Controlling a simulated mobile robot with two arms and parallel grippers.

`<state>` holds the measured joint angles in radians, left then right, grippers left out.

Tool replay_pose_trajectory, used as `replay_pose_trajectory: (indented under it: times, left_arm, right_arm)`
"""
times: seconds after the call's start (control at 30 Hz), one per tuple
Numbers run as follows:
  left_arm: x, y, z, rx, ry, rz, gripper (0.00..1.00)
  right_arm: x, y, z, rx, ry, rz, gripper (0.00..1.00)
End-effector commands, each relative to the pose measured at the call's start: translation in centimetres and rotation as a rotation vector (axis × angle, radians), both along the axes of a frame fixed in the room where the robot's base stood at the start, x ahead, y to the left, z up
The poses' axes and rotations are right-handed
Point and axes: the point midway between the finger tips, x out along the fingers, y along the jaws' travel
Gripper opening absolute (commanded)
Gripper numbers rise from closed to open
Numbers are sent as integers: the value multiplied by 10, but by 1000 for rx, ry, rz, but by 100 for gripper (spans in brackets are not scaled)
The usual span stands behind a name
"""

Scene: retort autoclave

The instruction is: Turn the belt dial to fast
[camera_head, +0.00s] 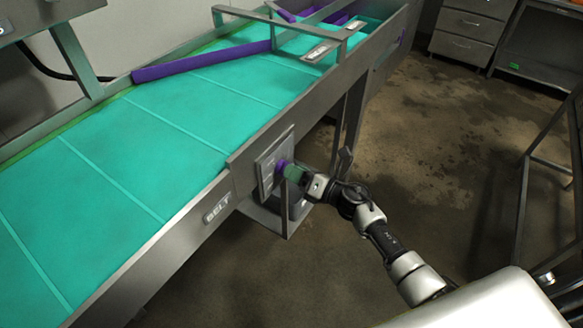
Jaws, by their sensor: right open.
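The belt conveyor has a teal belt (130,150) and a metal side frame with a "BELT" label plate (217,209). A grey control panel (268,176) is mounted on the side of the frame. A small purple part, which looks like the dial (281,165), sits on the panel's face. My right gripper (291,171) is at the panel, right in front of this part, with its arm coming in from the lower right. It is open, and its fingers are around or just against the dial; I cannot tell which. The dial's pointer and markings are hidden or too small to read. My left gripper is not in view.
A purple guide bar (200,66) crosses the belt under a metal bridge frame (280,30). Metal drawers (467,30) and a bench stand at the back right. A dark metal frame (545,165) stands at the right edge. The stained floor (440,130) between is clear.

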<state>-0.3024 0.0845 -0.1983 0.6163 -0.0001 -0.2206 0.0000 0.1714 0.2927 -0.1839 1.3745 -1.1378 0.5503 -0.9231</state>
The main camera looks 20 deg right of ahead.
Motion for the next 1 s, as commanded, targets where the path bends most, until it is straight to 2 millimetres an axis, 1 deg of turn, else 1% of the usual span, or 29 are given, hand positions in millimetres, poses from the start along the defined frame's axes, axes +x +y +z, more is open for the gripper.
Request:
replay_pose_trajectory:
  times: [0.03,0.13,0.43,0.47,0.7,0.73,1.0]
  left_arm:
    - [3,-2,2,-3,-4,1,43]
    - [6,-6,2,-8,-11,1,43]
    - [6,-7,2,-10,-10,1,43]
    - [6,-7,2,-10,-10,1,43]
    - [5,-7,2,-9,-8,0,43]
    - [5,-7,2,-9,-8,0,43]
    - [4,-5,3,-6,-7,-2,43]
  right_arm:
    - [5,4,1,2,0,0,40]
    - [10,8,0,2,1,1,40]
    - [11,9,-1,1,2,1,40]
    - [11,9,-1,1,2,1,39]
    - [11,9,0,1,2,1,2]
    - [11,9,0,1,2,1,0]
    - [11,9,0,14,12,1,0]
